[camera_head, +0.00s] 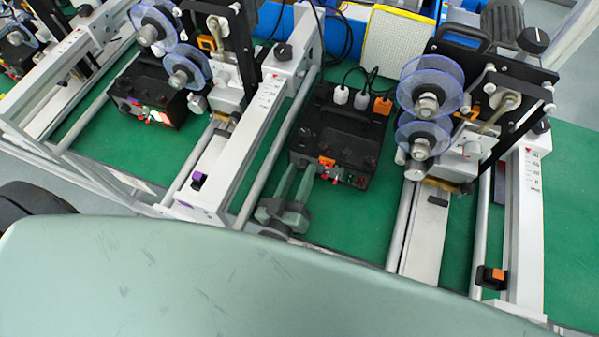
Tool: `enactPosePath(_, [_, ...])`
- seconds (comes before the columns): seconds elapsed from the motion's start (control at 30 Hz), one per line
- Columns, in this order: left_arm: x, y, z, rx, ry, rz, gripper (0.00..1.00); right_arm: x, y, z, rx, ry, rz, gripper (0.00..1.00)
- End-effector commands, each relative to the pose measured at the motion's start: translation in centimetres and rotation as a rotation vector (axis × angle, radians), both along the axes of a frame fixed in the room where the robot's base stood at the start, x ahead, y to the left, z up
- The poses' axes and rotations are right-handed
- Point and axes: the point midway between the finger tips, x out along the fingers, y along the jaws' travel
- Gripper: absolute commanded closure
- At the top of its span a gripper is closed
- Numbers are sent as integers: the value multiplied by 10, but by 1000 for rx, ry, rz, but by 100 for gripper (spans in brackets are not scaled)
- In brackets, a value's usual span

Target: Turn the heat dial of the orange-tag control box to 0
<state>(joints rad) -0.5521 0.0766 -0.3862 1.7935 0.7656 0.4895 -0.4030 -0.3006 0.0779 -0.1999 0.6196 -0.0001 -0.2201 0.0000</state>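A black control box (343,135) stands on the green mat right of centre, with an orange tag (326,161) on its near edge. Small red parts show on its front panel. I cannot make out which one is the heat dial or where it points. My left gripper (300,176) is in front of the box's near left corner, its two fingers pointing away towards it. The fingers are apart with green mat between them, and nothing is held. I cannot tell whether a fingertip touches the box. My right gripper is not in view.
A second black box (150,90) with a lit panel stands to the left. White rails (240,135) and reel stands with clear blue discs (431,84) flank the orange-tag box. Plugs and cables rise behind it. An orange-and-black switch (490,277) sits on the right rail.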

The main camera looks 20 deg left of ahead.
Motion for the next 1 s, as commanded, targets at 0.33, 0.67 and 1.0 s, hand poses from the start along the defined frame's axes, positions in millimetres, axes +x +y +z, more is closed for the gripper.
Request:
enactPosePath(0.33, [-4, 0, -1, 1, 2, -1, 65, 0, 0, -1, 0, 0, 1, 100])
enactPosePath(0.67, [-56, 2, -3, 0, 3, 0, 65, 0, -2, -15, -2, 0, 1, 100])
enactPosePath(1.0, [-79, 2, 0, 1, 0, -1, 65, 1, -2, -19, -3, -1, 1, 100])
